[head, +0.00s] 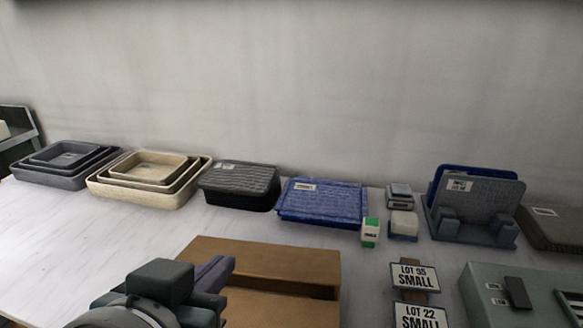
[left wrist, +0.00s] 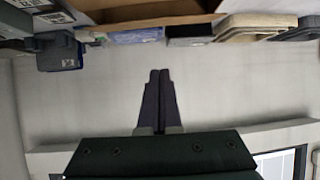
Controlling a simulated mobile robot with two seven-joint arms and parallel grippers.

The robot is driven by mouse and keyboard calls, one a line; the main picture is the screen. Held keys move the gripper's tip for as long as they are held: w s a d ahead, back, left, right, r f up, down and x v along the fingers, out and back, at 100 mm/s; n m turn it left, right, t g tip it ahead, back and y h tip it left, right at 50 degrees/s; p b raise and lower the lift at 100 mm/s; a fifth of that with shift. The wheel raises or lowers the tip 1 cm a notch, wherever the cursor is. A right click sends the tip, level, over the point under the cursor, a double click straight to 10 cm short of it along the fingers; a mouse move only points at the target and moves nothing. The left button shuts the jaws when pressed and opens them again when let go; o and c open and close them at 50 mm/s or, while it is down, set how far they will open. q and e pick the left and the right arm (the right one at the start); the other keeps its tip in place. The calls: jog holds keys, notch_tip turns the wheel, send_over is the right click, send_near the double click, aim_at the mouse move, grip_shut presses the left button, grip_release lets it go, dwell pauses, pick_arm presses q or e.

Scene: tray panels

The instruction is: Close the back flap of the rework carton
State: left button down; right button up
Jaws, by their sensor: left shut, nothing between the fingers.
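The brown rework carton (head: 285,311) is at the bottom middle of the head view, cut off by the lower edge. A wide brown panel at its far side, which looks like the back flap (head: 270,262), slopes above a darker line; its exact angle is hard to tell. My left gripper (head: 222,270) is shut and empty, over the carton's left part and hiding some of it. In the left wrist view its fingers (left wrist: 159,100) are together with nothing between them. Brown carton board (left wrist: 150,8) shows at the top edge there. My right gripper is not in view.
Behind the carton stand grey nested trays (head: 65,180), cream nested trays (head: 185,195), a black lidded bin (head: 238,202) and a blue lidded tray (head: 320,215). To the right are lot signs (head: 414,276), a panel rack (head: 475,235) and a grey-green case (head: 482,312). White table is clear at left.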

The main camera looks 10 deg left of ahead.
pick_arm(q)
jog(key=b, duration=0.3)
send_near(259, 258)
jog(key=shift+r+x, duration=0.2)
jog(key=shift+x, duration=1.2)
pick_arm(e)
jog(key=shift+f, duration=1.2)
pick_arm(q)
jog(key=shift+w+a, duration=0.1)
jog(key=shift+a, duration=0.05)
